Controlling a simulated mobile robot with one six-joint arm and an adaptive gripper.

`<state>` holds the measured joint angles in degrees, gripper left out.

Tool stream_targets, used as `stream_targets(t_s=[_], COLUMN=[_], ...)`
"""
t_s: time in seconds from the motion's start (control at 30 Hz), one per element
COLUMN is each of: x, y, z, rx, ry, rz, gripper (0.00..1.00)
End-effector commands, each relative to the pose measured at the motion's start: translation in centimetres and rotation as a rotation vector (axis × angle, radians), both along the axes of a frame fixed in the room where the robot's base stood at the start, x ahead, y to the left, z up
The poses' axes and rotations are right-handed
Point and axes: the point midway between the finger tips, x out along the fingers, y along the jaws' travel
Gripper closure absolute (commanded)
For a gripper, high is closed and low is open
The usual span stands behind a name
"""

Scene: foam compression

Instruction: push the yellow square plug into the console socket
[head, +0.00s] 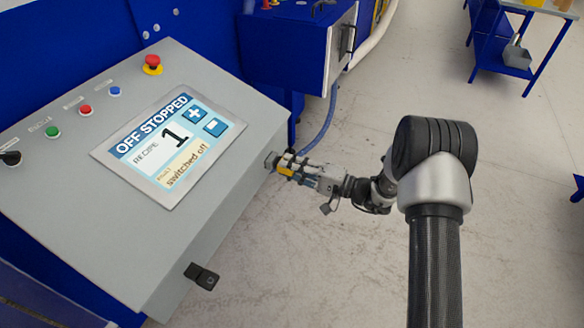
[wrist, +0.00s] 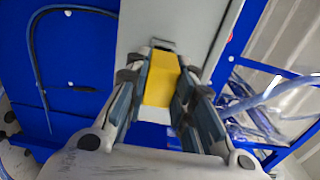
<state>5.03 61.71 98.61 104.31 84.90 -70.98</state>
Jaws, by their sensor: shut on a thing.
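The yellow square plug (wrist: 162,80) is held between the two fingers of my gripper (wrist: 160,72) in the wrist view. In the head view my gripper (head: 289,166) is at the right side of the console, and a bit of the plug (head: 285,171) shows yellow. The grey console (head: 90,200) fills the left of the head view. A dark-rimmed socket (wrist: 163,43) on the console's grey side panel shows just beyond the plug's far end in the wrist view. The plug is roughly lined up with it. I cannot tell whether the plug touches it or is partly inside.
The console screen (head: 168,140) reads "OFF STOPPED", recipe 1, "switched off". A red emergency button (head: 152,65) and several small knobs sit on the console top. A blue cabinet (head: 290,45) with a blue hose (head: 328,125) stands behind my gripper.

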Motion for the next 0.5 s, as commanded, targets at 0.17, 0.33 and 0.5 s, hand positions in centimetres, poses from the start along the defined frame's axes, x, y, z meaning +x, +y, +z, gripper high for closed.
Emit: stream_targets(t_s=[0.17,0.33,0.5], x=[0.01,0.09,0.22], y=[0.01,0.21,0.52], z=[0.02,0.0,-0.02], rx=[0.001,0.001,0.0], ry=[0.0,-0.001,-0.001], rz=[0.0,0.0,0.0], gripper=[1.0,1.0,1.0])
